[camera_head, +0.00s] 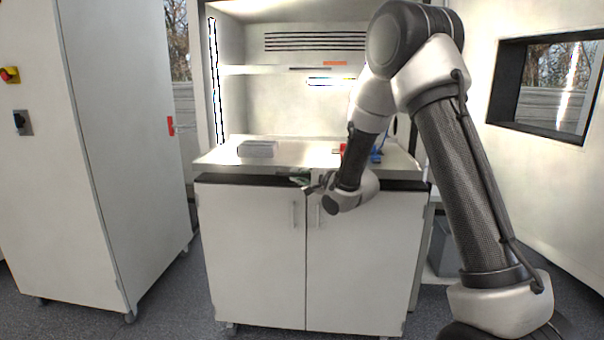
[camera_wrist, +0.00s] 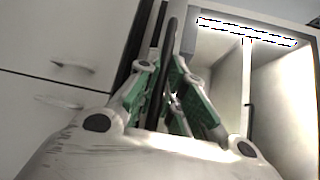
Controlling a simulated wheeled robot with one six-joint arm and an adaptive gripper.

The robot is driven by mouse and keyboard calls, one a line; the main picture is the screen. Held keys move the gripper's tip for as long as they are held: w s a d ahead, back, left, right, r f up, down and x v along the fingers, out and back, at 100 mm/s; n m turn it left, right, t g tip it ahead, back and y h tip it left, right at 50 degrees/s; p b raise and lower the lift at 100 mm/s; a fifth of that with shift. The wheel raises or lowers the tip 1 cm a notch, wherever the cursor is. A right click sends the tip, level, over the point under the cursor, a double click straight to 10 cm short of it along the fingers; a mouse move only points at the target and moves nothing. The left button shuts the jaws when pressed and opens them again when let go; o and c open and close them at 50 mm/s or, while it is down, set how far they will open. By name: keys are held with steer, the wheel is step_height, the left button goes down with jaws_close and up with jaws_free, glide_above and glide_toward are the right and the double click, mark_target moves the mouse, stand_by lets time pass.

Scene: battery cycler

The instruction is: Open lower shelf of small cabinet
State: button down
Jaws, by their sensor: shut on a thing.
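A white cabinet (camera_head: 250,250) with two closed doors and vertical handles stands in front of me. Under its light worktop (camera_head: 300,153) runs a dark front edge (camera_head: 240,179). My gripper (camera_head: 303,181) is at this edge, near the middle, just above the door handles. In the wrist view my gripper (camera_wrist: 168,75) has its green-padded fingers on both sides of a thin dark bar (camera_wrist: 172,30) and is shut on it. The bar appears to belong to the cabinet's front edge; where it joins is hidden by the fingers.
A grey block (camera_head: 258,148) and small red and blue items (camera_head: 376,156) lie on the worktop. A lit shelf (camera_head: 290,70) is above. A tall white cabinet (camera_head: 125,140) stands at left. Floor shows between the two cabinets.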

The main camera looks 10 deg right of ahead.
steer(key=shift+s, duration=0.3)
steer(key=c, duration=1.5)
jaws_free()
steer(key=v, duration=1.2)
steer(key=shift+f, duration=0.1)
